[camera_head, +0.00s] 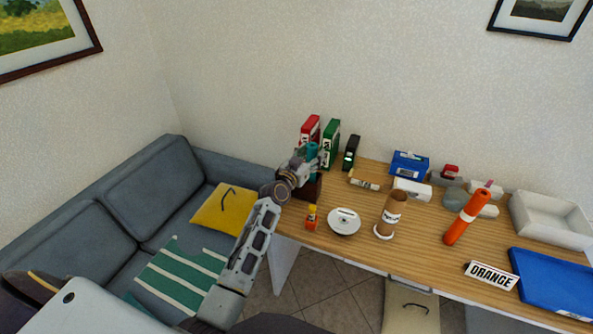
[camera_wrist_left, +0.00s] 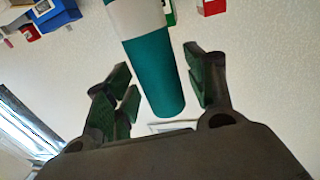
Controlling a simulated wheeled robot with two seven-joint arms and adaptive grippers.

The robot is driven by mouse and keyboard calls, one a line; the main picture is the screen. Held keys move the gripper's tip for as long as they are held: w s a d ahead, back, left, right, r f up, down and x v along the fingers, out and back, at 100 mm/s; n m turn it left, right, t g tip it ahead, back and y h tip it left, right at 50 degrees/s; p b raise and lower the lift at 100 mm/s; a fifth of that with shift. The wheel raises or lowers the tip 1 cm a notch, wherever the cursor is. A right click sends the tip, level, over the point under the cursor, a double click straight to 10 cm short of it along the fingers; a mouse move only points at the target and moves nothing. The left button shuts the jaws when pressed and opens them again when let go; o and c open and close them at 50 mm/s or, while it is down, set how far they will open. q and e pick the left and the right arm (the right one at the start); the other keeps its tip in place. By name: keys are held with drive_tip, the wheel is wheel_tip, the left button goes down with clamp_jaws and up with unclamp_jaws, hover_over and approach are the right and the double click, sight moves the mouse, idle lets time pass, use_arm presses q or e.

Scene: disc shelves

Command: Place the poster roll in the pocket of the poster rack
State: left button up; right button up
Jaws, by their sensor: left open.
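A teal poster roll with a white band (camera_wrist_left: 153,65) shows in the wrist view between the fingers of my left gripper (camera_wrist_left: 160,92), with gaps on both sides. In the head view the roll (camera_head: 312,150) is partly hidden by that gripper (camera_head: 306,160), which is open at the desk's left end. Below is a dark brown box-like holder (camera_head: 310,190), perhaps the poster rack. The roll appears upright at or above it; I cannot tell whether it is in a pocket. My right gripper is not in view.
The desk (camera_head: 340,255) holds a red box (camera_head: 309,128), a green box (camera_head: 331,145), a small bottle (camera_head: 311,219), a white dish (camera_head: 344,222), a brown tube (camera_head: 391,212), an orange cylinder (camera_head: 466,218), an ORANGE sign (camera_head: 491,276) and a white tray (camera_head: 549,233). A sofa (camera_head: 120,215) stands left.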

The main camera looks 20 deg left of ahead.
use_arm(q)
drive_tip(key=s+a+b, duration=0.1)
drive_tip(key=s+a, duration=0.1)
drive_tip(key=s, duration=0.9)
idle(0.3)
